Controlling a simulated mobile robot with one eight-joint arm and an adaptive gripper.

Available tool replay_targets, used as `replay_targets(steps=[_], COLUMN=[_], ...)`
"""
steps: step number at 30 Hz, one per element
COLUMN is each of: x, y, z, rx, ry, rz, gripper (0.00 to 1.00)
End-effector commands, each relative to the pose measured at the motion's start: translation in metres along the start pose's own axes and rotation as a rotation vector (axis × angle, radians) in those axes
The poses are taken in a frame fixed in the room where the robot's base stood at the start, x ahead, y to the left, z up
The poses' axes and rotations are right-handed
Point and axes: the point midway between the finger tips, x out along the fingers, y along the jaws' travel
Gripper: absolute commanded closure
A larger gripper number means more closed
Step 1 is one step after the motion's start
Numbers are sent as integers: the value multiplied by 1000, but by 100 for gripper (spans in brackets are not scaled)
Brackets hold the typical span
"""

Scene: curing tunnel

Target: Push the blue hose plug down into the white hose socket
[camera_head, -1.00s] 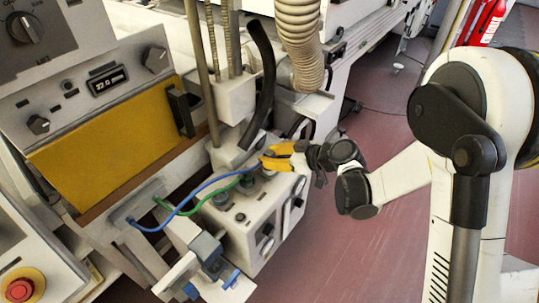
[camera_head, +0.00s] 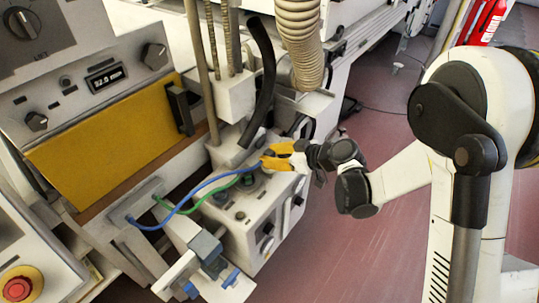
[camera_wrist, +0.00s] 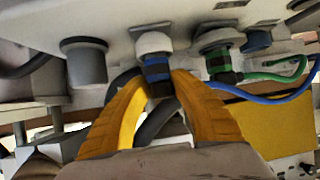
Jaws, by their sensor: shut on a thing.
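My gripper (camera_head: 268,158) has yellow fingers and is shut on the blue hose plug (camera_wrist: 157,66), a dark plug with blue bands. In the wrist view the plug sits between the two fingertips, its end against the white hose socket (camera_wrist: 153,42) on the pale box. They look lined up, but I cannot tell how deep the plug sits. A blue hose (camera_head: 205,183) runs from the lower left to the fingers in the head view. There the fingers hide the plug and socket.
A green-banded plug (camera_wrist: 220,52) with a green hose (camera_head: 198,203) is in the neighbouring socket. A grey cylindrical fitting (camera_wrist: 85,62) is on the other side. A black hose (camera_head: 263,85) and a ribbed beige duct (camera_head: 300,40) hang close above my gripper.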

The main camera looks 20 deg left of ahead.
Motion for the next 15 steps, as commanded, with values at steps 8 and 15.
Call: replay_targets(steps=[8,15], x=[0,0], y=[0,0], z=[0,0], rx=[0,0], ry=[0,0], rz=[0,0], gripper=[100,49])
